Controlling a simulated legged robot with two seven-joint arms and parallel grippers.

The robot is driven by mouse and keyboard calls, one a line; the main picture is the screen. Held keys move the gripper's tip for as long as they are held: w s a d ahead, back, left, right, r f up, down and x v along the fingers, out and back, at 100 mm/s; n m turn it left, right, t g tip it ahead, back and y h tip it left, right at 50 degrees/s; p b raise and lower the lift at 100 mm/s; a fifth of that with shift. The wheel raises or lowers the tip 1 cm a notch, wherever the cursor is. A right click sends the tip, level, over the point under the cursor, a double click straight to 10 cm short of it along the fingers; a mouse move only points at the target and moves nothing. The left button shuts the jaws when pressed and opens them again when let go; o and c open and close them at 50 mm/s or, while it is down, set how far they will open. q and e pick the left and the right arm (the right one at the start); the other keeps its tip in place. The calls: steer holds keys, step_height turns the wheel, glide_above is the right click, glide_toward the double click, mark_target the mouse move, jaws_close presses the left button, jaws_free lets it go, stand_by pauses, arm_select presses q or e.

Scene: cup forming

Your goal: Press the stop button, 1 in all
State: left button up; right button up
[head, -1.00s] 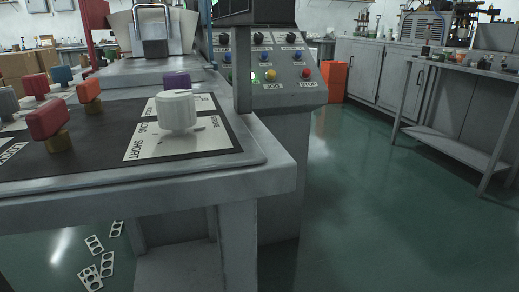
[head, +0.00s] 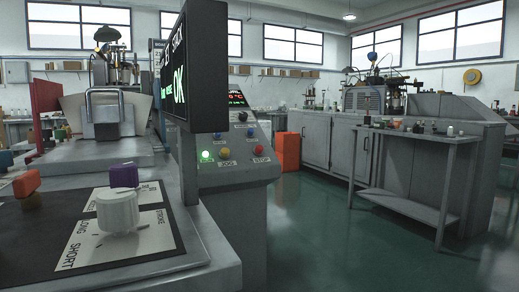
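The stop button is a small red button (head: 259,149) on the sloped control panel (head: 236,174), just above the STOP label at the panel's right side. A yellow button (head: 225,152) above the JOG label and a lit green button (head: 205,154) sit to its left. A dark knob and smaller blue and red controls are in the row above. Neither of my grippers is in the head view, and nothing touches the stop button.
A grey machine table with a white stroke knob (head: 117,211) fills the near left. A screen reading OK (head: 194,66) overhangs the panel's left part. An orange box (head: 287,151) stands behind the panel. Green floor is open on the right, before a grey side table (head: 415,136).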

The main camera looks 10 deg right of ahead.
jaws_close()
stand_by(1.5)
